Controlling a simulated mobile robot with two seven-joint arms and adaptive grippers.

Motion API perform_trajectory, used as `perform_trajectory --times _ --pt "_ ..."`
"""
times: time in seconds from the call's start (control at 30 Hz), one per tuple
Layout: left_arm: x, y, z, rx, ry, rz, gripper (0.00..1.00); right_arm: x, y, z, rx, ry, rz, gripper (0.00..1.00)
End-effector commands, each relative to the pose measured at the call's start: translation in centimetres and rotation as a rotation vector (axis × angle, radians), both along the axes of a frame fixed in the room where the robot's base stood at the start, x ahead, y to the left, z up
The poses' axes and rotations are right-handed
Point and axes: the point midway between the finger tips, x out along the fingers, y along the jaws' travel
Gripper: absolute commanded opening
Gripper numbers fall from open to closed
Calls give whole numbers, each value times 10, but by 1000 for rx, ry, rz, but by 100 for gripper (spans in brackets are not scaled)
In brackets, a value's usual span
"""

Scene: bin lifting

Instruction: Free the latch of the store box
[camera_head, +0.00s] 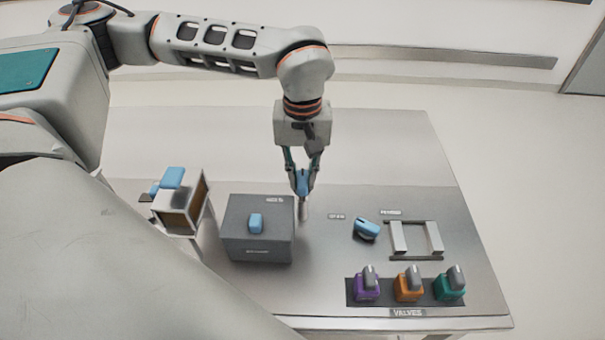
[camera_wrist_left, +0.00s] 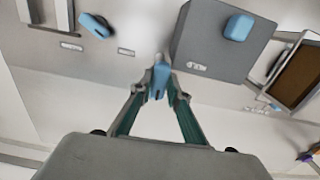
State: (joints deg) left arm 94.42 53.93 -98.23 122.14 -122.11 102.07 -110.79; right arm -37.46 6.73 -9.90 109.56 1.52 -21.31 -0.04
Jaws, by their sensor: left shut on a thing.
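A dark grey box (camera_head: 258,243) with a blue knob (camera_head: 255,222) on top stands on the table, left of my left gripper. The box also shows at the upper right of the left wrist view (camera_wrist_left: 204,40). My left gripper (camera_head: 303,186) is shut on a blue handle (camera_wrist_left: 160,80), just right of the box's back right corner. A pale grey stem (camera_head: 304,210) shows below the handle. I cannot tell whether this handle is the latch or joins the box. The box's lettering is too small to read surely. My right gripper is not in view.
An open-fronted case (camera_head: 179,215) with a blue part on top stands left of the box. A blue lever (camera_head: 366,229), a grey frame (camera_head: 399,238) and purple (camera_head: 367,287), orange (camera_head: 408,287) and green (camera_head: 449,288) valves lie right. The table's back is clear.

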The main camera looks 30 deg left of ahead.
Motion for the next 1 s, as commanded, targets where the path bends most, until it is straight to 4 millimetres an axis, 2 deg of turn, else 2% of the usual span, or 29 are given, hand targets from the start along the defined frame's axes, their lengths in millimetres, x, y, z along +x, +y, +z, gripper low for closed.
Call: perform_trajectory --times 0.6,0.63,0.7,1.0 --pt "1 0 2 -1 -4 -41 0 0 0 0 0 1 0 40" --pt "1 0 2 -1 -4 -41 22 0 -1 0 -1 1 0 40" --pt "1 0 1 -1 -4 -41 33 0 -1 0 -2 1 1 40" --pt "0 0 1 0 -1 -40 33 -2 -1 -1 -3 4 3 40"
